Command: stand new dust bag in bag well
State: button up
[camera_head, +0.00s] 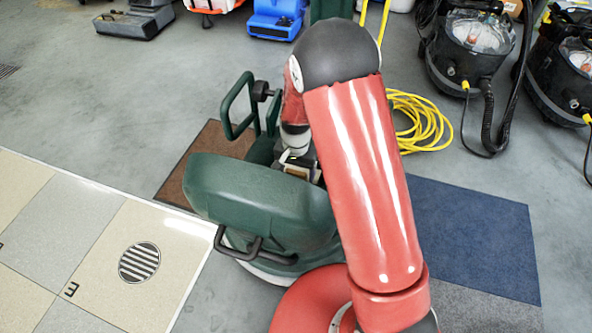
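A green floor machine (260,198) stands in the middle of the view, with a dark handle (240,245) at its front. My red arm bends down over it from the right. My gripper (298,170) is small and mostly hidden at the machine's back edge, below my wrist. A small tan patch shows at the gripper, but I cannot tell whether it is a dust bag or part of the machine. The fingers are not clear enough to tell open from shut. I cannot make out the dust bag or the bag well.
A brown mat (205,160) lies behind the machine at left, and a blue mat (475,235) at right. A yellow cable (425,125) lies coiled near black vacuums (475,45). A blue machine (276,18) stands at the back.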

jog(key=shift+r, duration=0.1)
jog(key=s+d+r+n+t+p, duration=0.1)
jog(key=s+d+r, duration=0.1)
jog(key=r, duration=0.9)
jog(key=s+d+r+p, duration=0.2)
jog(key=r, duration=0.9)
jog(key=s+d+r+n+t, duration=0.1)
jog(key=s+d+r, duration=0.1)
jog(key=s, duration=0.4)
jog(key=s+d+r+n+t, duration=0.1)
jog(key=s+d+r+t, duration=0.1)
jog(key=s+r, duration=0.3)
jog(key=s+d+r+n+t, duration=0.1)
jog(key=s+d+r, duration=0.2)
jog(key=s, duration=0.5)
jog(key=shift+s+d+r+t, duration=0.15)
jog(key=shift+d+r+t, duration=0.15)
jog(key=shift+r, duration=0.1)
